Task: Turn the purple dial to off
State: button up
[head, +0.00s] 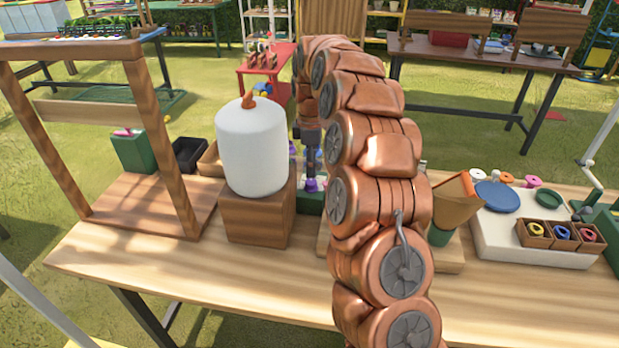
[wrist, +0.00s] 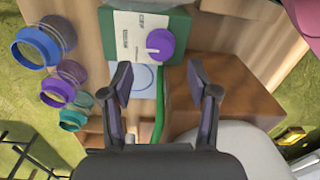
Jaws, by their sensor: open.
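The purple dial (wrist: 160,42) is round and sits on a white labelled panel (wrist: 125,40) on a green box (wrist: 178,30), at the top middle of the wrist view. I cannot read which setting it is at. My gripper (wrist: 160,76) is open and empty, with its two dark fingers apart on either side below the dial in the picture. It does not visibly touch the dial. In the head view my gripper (head: 311,165) points down over the green box (head: 310,202), partly behind my copper arm; purple shows at its lower end, too small to tell apart.
A white tank (head: 252,150) stands on a wooden block (head: 255,215) left of my gripper. A green hose (wrist: 159,105) runs down from the panel. A white board (head: 530,235) with small boxes lies right. The table's front (head: 200,275) is clear.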

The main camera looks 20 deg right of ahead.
aim_at(311, 181)
jog(key=shift+s+a+f+p, duration=0.15)
jog(key=shift+f+p, duration=0.3)
jog(key=shift+f, duration=2.15)
grip_shut()
